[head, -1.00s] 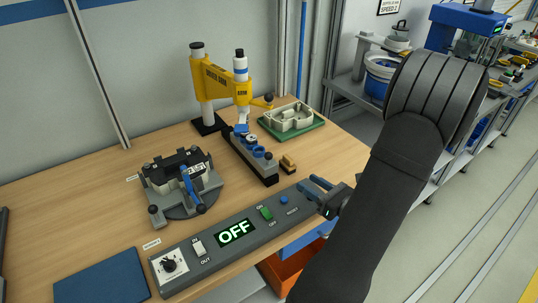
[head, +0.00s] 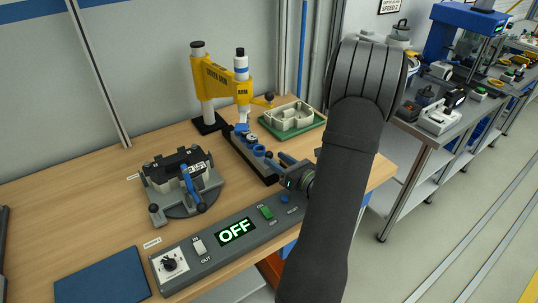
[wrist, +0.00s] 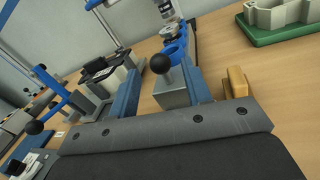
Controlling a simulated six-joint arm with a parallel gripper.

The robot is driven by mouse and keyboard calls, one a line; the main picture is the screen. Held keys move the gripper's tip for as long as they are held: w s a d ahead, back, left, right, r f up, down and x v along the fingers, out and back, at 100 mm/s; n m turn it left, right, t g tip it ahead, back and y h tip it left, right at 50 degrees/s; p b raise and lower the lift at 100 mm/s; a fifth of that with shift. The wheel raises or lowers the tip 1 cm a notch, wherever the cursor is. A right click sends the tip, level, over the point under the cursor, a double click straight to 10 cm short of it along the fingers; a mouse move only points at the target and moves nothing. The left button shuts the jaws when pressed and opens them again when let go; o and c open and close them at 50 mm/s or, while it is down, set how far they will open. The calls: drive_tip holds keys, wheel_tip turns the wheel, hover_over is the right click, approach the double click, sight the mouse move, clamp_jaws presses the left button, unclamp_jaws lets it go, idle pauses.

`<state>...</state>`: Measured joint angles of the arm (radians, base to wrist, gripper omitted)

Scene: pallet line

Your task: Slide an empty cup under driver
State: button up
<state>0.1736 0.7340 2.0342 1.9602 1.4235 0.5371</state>
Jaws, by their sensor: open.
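The yellow driver arm (head: 217,77) holds an upright white and blue driver (head: 241,75). Its lower end is above the far part of a dark slide (head: 243,152). I cannot tell which is empty. My gripper (head: 279,163) is at the slide's near end, open. In the wrist view, its two blue fingers (wrist: 161,88) stand on either side of a grey block with a black ball knob (wrist: 160,64), with no clear grip on it.
A tan block (wrist: 237,82) lies right of the right finger. A green tray (head: 292,122) with a pale part stands behind right. A clamp fixture (head: 182,183) is left. A control box (head: 236,233) reading OFF runs along the front.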

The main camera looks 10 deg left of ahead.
sight(272, 157)
drive_tip(key=shift+x, duration=2.15)
